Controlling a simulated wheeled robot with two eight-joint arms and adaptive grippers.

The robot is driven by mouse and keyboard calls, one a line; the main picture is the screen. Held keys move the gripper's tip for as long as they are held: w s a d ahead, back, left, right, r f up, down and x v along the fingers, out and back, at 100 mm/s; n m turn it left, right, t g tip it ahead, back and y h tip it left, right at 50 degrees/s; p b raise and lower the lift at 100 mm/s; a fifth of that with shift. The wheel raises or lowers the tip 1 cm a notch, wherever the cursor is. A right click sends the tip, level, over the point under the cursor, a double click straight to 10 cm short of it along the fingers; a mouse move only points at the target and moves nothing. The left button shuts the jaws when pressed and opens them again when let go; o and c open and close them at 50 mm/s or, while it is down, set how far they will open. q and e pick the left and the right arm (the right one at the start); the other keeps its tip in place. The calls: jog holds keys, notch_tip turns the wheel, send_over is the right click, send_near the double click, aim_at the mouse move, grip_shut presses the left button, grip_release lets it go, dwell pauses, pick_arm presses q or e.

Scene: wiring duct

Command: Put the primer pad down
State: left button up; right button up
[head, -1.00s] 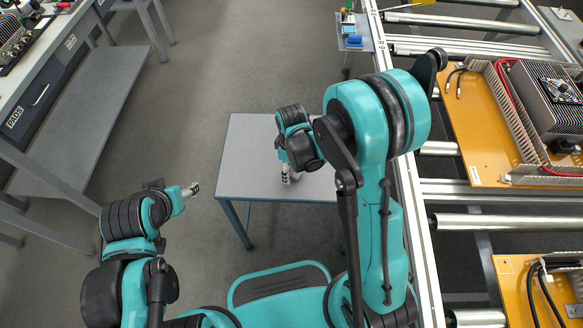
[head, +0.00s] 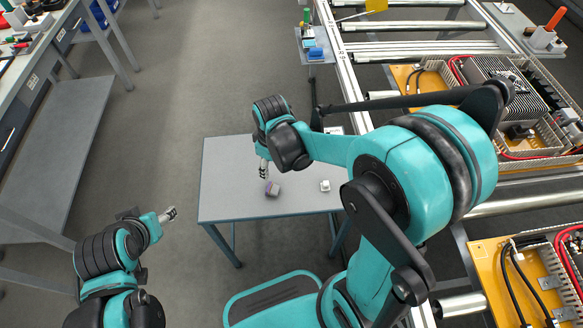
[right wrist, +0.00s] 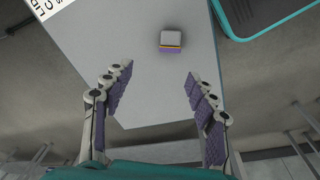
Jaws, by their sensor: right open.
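The primer pad (head: 272,188), a small grey and purple block, sits on the grey table (head: 225,205). In the right wrist view the pad (right wrist: 171,40) shows a pale top, a thin yellow stripe and a purple side. My right gripper (head: 263,171) is above the table just beside the pad in the head view. In the right wrist view its purple-lined fingers (right wrist: 160,78) are wide apart with nothing between them, and the pad lies beyond their tips. My left gripper (head: 169,214) is away to the left over the floor; its jaws are too small to judge.
A small white object (head: 324,185) stands on the table to the right of the pad. A roller conveyor (head: 410,27) with orange boards runs along the right. A workbench (head: 40,75) stands at the left. The table's left part is clear.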

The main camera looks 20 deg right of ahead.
pick_arm(q)
jog(key=shift+s, duration=0.1)
pick_arm(e)
jog(key=s+d+r+m+t, duration=0.4)
jog(key=s+r+m, duration=0.4)
jog(key=s+r, duration=0.3)
jog(key=shift+t, duration=0.9)
pick_arm(q)
jog(key=shift+o, duration=0.5)
pick_arm(e)
jog(key=shift+d, duration=0.1)
